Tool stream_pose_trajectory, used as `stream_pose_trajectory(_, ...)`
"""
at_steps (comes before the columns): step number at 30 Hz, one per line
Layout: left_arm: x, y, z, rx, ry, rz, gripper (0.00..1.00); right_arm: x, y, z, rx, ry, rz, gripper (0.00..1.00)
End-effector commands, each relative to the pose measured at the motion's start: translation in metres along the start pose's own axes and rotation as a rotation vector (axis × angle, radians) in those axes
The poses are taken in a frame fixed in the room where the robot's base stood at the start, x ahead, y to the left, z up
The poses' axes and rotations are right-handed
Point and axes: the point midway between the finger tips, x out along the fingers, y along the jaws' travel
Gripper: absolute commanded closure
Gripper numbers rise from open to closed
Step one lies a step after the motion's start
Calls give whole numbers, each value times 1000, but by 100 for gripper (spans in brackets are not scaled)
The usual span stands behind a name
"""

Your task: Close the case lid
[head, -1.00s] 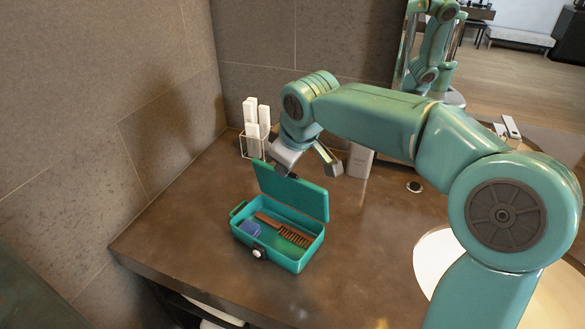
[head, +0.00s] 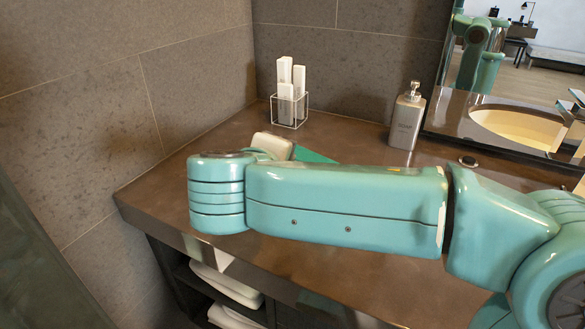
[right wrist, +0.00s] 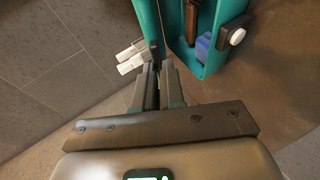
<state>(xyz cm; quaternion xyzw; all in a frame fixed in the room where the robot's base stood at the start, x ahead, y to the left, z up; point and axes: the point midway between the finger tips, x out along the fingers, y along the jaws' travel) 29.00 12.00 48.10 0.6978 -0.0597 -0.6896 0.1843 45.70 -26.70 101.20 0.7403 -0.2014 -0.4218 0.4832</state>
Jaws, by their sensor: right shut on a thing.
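The teal case (right wrist: 213,61) shows in the right wrist view with its inside open to view. In the head view my right arm hides most of the case, the gripper's fingers and the comb. Only a teal corner of the lid (head: 314,155) shows. My left gripper is out of view.
A wire holder with white boxes (head: 289,108) stands at the back of the counter (head: 360,165). A silver soap dispenser (head: 407,116) stands by the mirror (head: 520,125). Tiled walls close off the left and back. Folded towels (head: 228,285) lie on a shelf below.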

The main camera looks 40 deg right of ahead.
Motion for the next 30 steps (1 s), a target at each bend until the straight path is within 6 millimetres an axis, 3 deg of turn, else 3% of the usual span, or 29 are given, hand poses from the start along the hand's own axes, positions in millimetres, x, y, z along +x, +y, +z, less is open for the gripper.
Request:
stream_pose_trajectory(1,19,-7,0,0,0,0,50,4,-18,1,-18,3,34,100)
stream_pose_trajectory(3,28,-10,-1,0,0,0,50,3,-24,0,-32,3,74,100)
stream_pose_trajectory(10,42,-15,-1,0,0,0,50,3,-43,1,-35,2,87,100)
stream_pose_trajectory(18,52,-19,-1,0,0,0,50,6,-56,2,-35,2,84,100)
stream_pose_trajectory(30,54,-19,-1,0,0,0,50,6,-58,2,-35,2,83,100)
